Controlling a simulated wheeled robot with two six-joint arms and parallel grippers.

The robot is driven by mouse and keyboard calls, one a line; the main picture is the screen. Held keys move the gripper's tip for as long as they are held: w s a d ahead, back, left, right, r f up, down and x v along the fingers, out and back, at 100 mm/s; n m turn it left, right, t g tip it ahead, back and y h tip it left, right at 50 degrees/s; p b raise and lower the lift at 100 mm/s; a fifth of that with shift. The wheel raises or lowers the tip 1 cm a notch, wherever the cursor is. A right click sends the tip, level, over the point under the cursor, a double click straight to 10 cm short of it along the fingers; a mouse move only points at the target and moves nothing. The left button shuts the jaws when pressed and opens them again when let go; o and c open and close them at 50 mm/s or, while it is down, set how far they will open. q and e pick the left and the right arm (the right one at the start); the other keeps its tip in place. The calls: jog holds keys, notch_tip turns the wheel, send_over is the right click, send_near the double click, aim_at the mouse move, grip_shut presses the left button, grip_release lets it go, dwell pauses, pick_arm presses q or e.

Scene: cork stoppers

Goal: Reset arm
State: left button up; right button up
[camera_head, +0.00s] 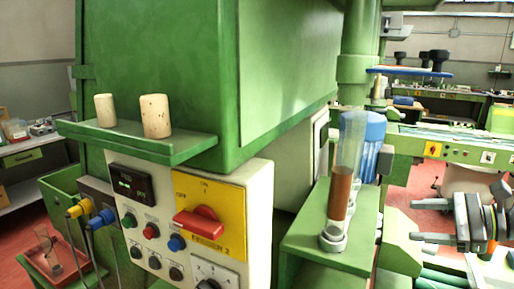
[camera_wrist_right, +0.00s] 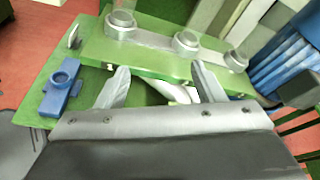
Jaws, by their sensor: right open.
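My right gripper (camera_head: 428,221) is at the right edge of the head view, its two fingers apart and pointing left, with nothing between them. In the right wrist view its fingers (camera_wrist_right: 162,84) are spread, empty, before the near edge of a green plate (camera_wrist_right: 140,67). My left gripper is not in view. Two corks, a smaller one (camera_head: 105,110) and a larger one (camera_head: 156,116), stand upright on a green ledge (camera_head: 140,145). A clear tube (camera_head: 347,165) with a brown filling stands in a grey ring on a green shelf (camera_head: 310,238), left of my right gripper.
A control panel (camera_head: 165,205) with a red switch (camera_head: 200,222) is below the ledge. A glass (camera_head: 48,250) lies tilted in a red tray (camera_head: 45,275). Grey ring holders (camera_wrist_right: 120,22) sit on the green plate; a blue ring piece (camera_wrist_right: 63,88) is beside it.

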jog(key=s+a+f+n+g+h, duration=0.1)
jog(key=s+a+f+n+h, duration=0.3)
jog(key=f, duration=0.6)
jog(key=s+a+f+n+g+y, duration=0.1)
jog(key=s+a+f+n+g, duration=0.15)
jog(key=s+f+n, duration=0.55)
jog(key=s+a+f+n+g+h, duration=0.1)
jog(key=s+a+f+n+h, duration=0.15)
jog(key=f, duration=0.95)
jog(key=s+f+n+h, duration=0.4)
jog(key=s+n+h, duration=0.3)
jog(key=s, duration=0.6)
notch_tip(320, 180, down, 27)
jog(key=s+d+m+g+b, duration=0.1)
jog(key=d+m+g+b, duration=0.1)
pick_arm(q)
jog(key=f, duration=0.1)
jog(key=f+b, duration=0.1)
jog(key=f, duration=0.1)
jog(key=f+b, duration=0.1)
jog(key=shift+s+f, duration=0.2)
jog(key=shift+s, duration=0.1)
pick_arm(e)
jog(key=s+a+f+g, duration=0.1)
jog(key=s+f, duration=1.4)
jog(key=f, duration=0.2)
jog(key=shift+f, duration=0.4)
